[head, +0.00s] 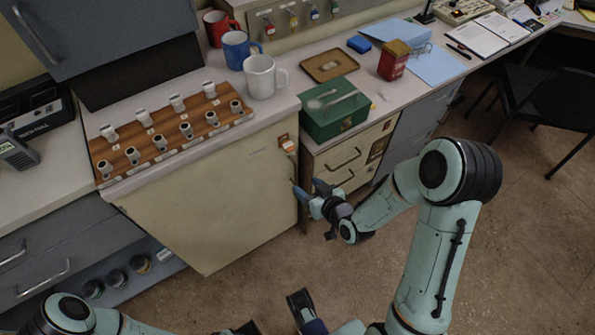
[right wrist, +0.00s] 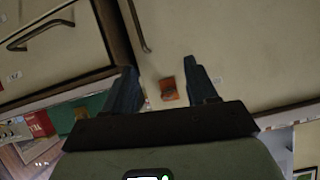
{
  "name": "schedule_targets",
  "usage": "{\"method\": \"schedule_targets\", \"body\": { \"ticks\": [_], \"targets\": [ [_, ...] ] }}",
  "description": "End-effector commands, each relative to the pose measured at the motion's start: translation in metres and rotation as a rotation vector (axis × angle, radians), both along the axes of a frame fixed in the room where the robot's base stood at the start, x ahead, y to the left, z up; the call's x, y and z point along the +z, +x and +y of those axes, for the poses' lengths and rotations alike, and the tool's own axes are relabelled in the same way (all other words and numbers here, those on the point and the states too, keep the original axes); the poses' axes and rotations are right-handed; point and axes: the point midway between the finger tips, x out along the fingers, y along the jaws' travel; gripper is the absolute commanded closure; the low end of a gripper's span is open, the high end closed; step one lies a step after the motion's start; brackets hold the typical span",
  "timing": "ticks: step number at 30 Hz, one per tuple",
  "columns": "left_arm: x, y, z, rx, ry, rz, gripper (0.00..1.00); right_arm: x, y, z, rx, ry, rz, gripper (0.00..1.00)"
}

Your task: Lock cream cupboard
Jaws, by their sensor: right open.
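The cream cupboard (head: 205,205) stands under the left worktop, and its front door looks shut. Near its upper right corner is a small orange lock piece (head: 284,140) with a pale part at it; whether this is a key I cannot tell. My right gripper (head: 304,190) is open and empty beside the right edge of the door, below the lock. In the right wrist view the orange lock piece (right wrist: 168,88) shows between my two fingers (right wrist: 162,82), apart from them. Dark finger-like parts show at the bottom edge of the head view, perhaps my left gripper (head: 275,315), mostly cut off.
A wooden rack (head: 170,130) with several knobs and mugs (head: 262,76) stand on the worktop. A green box (head: 333,108) sits above cream drawers (head: 345,160) right of the door. A vertical bar handle (right wrist: 138,25) is close to my fingers.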

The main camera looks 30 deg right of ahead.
Motion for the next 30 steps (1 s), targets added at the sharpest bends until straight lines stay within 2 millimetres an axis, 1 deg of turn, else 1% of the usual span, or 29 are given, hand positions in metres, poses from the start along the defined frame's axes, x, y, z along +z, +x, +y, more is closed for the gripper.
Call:
{"method": "schedule_targets", "body": {
  "ticks": [1,3,6,8,14,25,30],
  "targets": [
    [-0.012,0.000,0.000,0.001,0.001,-0.002,0.57,0.017,0.007,-0.008,0.005,-0.042,-0.092,0.43],
    [-0.017,0.001,0.000,0.001,0.001,-0.006,0.57,0.041,0.013,-0.012,0.014,-0.081,-0.184,0.43],
    [-0.021,0.002,0.000,0.002,0.001,-0.009,0.57,0.061,0.016,-0.014,0.023,-0.115,-0.260,0.43],
    [-0.021,0.002,0.000,0.002,0.001,-0.010,0.57,0.066,0.018,-0.015,0.026,-0.123,-0.279,0.43],
    [-0.019,0.002,0.000,0.001,0.001,-0.011,0.57,0.066,0.030,-0.014,0.028,-0.123,-0.284,0.43],
    [-0.018,0.001,0.000,0.002,0.001,-0.008,0.57,0.057,0.073,-0.010,0.026,-0.121,-0.282,0.43],
    [-0.029,0.005,0.000,0.004,0.003,-0.020,0.57,0.052,0.090,-0.009,0.026,-0.123,-0.281,0.43]
  ]
}}
